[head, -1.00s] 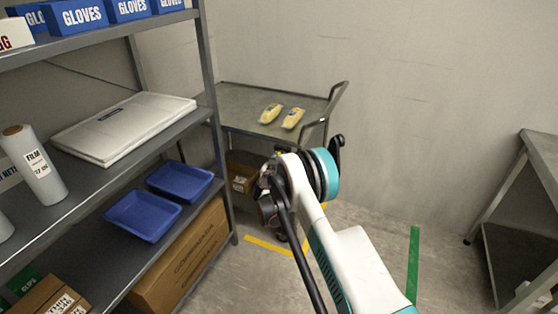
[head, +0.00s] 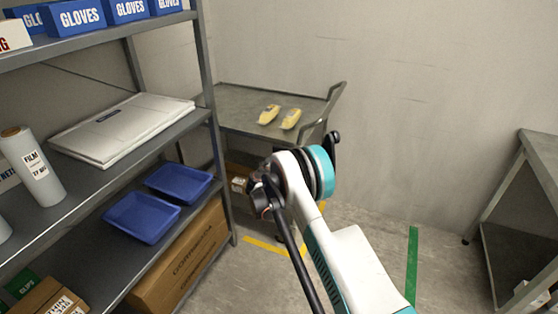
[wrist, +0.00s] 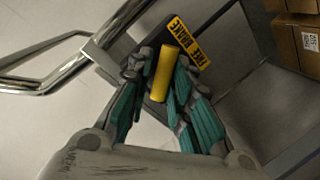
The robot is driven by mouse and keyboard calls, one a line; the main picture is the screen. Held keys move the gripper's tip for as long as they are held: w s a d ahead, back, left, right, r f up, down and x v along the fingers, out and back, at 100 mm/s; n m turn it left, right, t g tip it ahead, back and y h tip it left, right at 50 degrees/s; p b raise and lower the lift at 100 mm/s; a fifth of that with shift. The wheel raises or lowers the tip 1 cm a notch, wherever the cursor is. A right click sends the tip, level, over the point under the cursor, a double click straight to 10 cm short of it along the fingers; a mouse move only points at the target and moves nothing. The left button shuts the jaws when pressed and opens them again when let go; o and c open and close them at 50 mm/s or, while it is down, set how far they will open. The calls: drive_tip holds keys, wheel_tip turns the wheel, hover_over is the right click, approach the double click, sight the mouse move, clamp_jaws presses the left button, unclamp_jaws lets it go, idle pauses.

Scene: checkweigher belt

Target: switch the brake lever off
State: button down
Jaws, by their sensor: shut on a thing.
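The brake lever (wrist: 163,72) is a yellow handle in the wrist view, on a dark plate beside a yellow label (wrist: 188,42) with black lettering. The fingers of my gripper (wrist: 160,80) are on both sides of the handle and shut on it. The lever's lower end is partly hidden between the fingers. In the head view the lever and my fingers are hidden behind my own arm, near the grey trolley (head: 237,112).
Two yellow-topped packs (head: 279,117) lie on the trolley's top. A shelf rack (head: 222,180) stands close on the left with blue trays (head: 142,217) and boxes. A bench (head: 510,180) is on the right. A metal rail (wrist: 45,80) runs beside the lever.

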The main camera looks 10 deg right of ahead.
drive_tip(key=shift+a, duration=0.4)
drive_tip(key=c, duration=1.6)
unclamp_jaws()
drive_tip(key=shift+w+a+f, duration=0.1)
drive_tip(key=shift+a+f, duration=0.05)
drive_tip(key=shift+o, duration=0.2)
drive_tip(key=shift+d, duration=0.2)
drive_tip(key=v, duration=1.2)
